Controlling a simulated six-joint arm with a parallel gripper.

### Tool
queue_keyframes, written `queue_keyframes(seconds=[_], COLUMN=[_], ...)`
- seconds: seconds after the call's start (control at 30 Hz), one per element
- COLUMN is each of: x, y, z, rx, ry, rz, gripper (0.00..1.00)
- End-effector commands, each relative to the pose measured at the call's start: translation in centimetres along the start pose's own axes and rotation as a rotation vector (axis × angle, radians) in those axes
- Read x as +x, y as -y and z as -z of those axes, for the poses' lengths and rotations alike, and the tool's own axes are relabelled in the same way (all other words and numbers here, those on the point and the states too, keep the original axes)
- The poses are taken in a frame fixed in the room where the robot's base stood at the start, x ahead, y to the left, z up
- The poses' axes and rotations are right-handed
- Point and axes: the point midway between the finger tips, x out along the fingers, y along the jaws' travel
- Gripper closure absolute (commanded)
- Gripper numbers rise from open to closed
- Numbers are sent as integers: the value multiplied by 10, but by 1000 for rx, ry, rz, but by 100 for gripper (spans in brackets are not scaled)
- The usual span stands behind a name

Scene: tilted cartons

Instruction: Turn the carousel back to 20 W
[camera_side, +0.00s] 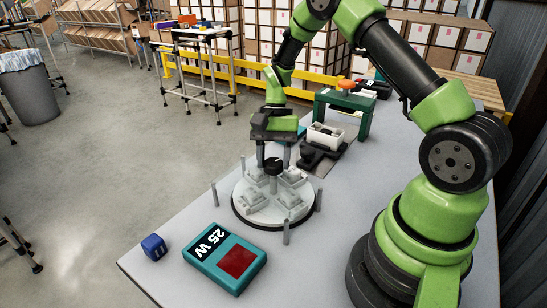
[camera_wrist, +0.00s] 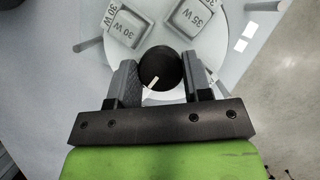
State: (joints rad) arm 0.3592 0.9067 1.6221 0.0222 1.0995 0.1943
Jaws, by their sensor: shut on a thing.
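The carousel (camera_side: 247,213) is a round white disc with a dark rim on the grey table, carrying several raised grey blocks. A black knob (camera_side: 273,168) stands at its centre. My gripper (camera_side: 273,157) points down over the carousel and is shut on the knob. In the wrist view the knob (camera_wrist: 160,64), with a white line mark, sits between the two fingers of my gripper (camera_wrist: 160,82). Blocks labelled 30 W (camera_wrist: 126,29) and 35 W (camera_wrist: 196,18) lie beyond it. The other labels are hidden or too small to read.
Several thin grey posts (camera_side: 286,232) stand around the carousel. A teal box (camera_side: 225,258) marked 25 W with a dark red square lies in front, beside a blue cube (camera_side: 153,246). A green stand (camera_side: 345,110) and a white bin (camera_side: 325,136) are behind.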

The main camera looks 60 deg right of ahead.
Motion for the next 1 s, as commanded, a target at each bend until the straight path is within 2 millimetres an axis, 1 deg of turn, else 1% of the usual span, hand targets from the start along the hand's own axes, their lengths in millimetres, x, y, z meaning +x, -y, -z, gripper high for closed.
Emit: queue_keyframes(seconds=[1.0], x=[-1], y=[-2], z=[0], rx=[470], ry=[-1], rz=[196], gripper=[98])
